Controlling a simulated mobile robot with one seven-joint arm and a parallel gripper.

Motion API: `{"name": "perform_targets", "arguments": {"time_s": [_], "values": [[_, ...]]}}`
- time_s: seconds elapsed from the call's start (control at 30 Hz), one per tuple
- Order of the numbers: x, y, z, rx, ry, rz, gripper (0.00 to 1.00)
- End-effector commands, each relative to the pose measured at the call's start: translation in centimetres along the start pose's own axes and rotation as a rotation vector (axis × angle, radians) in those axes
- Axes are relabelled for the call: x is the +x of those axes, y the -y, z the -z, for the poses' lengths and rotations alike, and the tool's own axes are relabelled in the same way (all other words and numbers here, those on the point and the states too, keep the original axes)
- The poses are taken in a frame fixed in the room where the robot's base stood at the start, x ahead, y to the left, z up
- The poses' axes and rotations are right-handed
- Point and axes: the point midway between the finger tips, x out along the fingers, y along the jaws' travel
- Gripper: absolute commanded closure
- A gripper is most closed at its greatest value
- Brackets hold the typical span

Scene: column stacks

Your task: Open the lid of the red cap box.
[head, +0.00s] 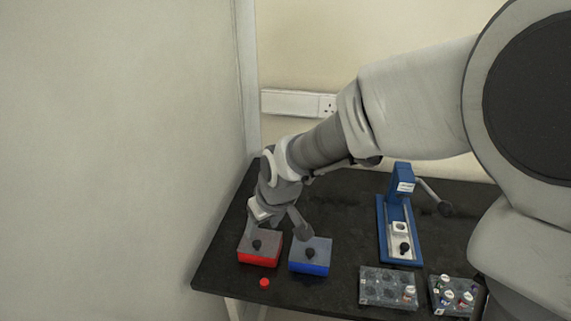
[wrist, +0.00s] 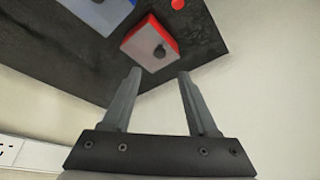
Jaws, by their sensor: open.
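The red cap box (head: 260,262) stands near the left front of the black table, with a grey lid (head: 268,240) lying on it. A dark round knob (head: 256,245) is on the lid. In the wrist view the red box (wrist: 135,30) and its knob (wrist: 159,51) lie just beyond my fingertips, roughly in line with the gap between them. In the wrist view my gripper (wrist: 158,75) is also spread and empty. The exact height above the knob is unclear.
A blue box (head: 310,266) with a similar lid stands just right of the red one. A loose red cap (head: 264,283) lies in front. A blue press (head: 398,220) and two clear trays (head: 366,300) (head: 436,309) stand further right. A wall (head: 120,160) rises on the left.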

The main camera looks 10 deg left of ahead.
Motion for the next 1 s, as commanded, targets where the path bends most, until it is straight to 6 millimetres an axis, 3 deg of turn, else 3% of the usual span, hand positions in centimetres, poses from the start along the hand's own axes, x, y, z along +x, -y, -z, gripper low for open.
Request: {"name": "perform_targets", "arguments": {"time_s": [0.2,0.4,0.6,0.87,0.9,1.0], "values": [[4.8,0.1,-0.2,-0.002,0.005,0.002,0.41],[7.7,0.0,-0.1,-0.001,0.002,0.000,0.41],[8.8,0.0,0.0,-0.001,0.001,0.000,0.41],[8.9,0.0,0.0,0.000,0.000,-0.001,0.41],[8.9,0.0,0.0,0.000,0.000,-0.001,0.43],[8.9,0.0,0.0,0.000,0.000,-0.001,0.61]]}}
